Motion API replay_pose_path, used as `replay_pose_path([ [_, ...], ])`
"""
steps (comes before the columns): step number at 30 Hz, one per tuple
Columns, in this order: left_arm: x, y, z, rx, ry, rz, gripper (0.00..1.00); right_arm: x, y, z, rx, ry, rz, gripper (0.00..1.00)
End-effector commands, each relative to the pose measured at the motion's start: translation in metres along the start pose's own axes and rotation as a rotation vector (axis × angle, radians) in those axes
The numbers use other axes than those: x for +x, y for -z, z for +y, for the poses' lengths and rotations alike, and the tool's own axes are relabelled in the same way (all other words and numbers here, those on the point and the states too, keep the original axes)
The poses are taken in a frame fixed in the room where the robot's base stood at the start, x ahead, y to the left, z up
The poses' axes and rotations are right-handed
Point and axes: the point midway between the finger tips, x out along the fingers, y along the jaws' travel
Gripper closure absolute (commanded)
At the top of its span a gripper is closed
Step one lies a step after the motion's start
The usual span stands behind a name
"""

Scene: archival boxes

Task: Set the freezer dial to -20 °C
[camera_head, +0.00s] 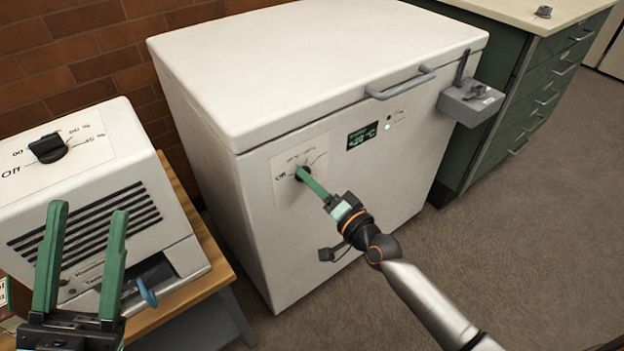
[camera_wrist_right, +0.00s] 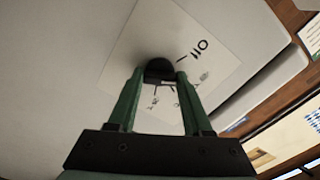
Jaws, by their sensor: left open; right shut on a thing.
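The white chest freezer (camera_head: 330,215) stands against the brick wall with its lid closed. Its black dial (camera_head: 302,173) sits on a pale label plate on the front face, left of a small dark display (camera_head: 361,136) whose digits are hard to read. My right gripper (camera_head: 306,174) reaches the dial. In the right wrist view the green fingers of the right gripper (camera_wrist_right: 160,80) are shut on the dial (camera_wrist_right: 159,68), one on each side. The dial's pointer position is hard to make out. My left gripper (camera_head: 85,212) is open and empty, at the lower left.
A white dehumidifier-like machine (camera_head: 140,176) with its own black knob (camera_head: 47,148) stands on a wooden table (camera_head: 210,270) at left. A grey box (camera_head: 470,100) is on the freezer's right edge. Green drawers (camera_head: 545,85) stand behind right. The floor at right is clear.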

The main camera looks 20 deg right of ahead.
Motion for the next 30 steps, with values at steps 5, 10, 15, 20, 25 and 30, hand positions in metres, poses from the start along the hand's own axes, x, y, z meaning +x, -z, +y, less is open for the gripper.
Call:
replay_pose_path([
  [5, 0.001, -0.005, -0.001, -0.004, 0.002, -0.025, 0.50, 0.000, 0.000, 0.000, 0.075, -0.001, -0.001, 1.00],
  [10, -0.001, -0.015, 0.000, -0.009, 0.001, -0.058, 0.50, 0.000, 0.000, 0.000, 0.110, -0.001, 0.000, 1.00],
  [15, -0.002, -0.019, 0.001, -0.012, 0.001, -0.072, 0.50, 0.000, 0.000, 0.000, 0.122, -0.001, 0.000, 1.00],
  [20, -0.002, -0.019, 0.001, -0.013, 0.001, -0.071, 0.50, 0.000, 0.000, 0.000, 0.122, 0.000, 0.000, 1.00],
  [25, -0.002, -0.017, 0.000, -0.013, 0.002, -0.066, 0.50, 0.000, 0.000, 0.000, 0.121, 0.000, 0.000, 0.46],
  [30, -0.001, -0.016, 0.000, -0.013, 0.002, -0.063, 0.50, 0.000, 0.000, 0.000, 0.121, 0.000, 0.000, 0.27],
])
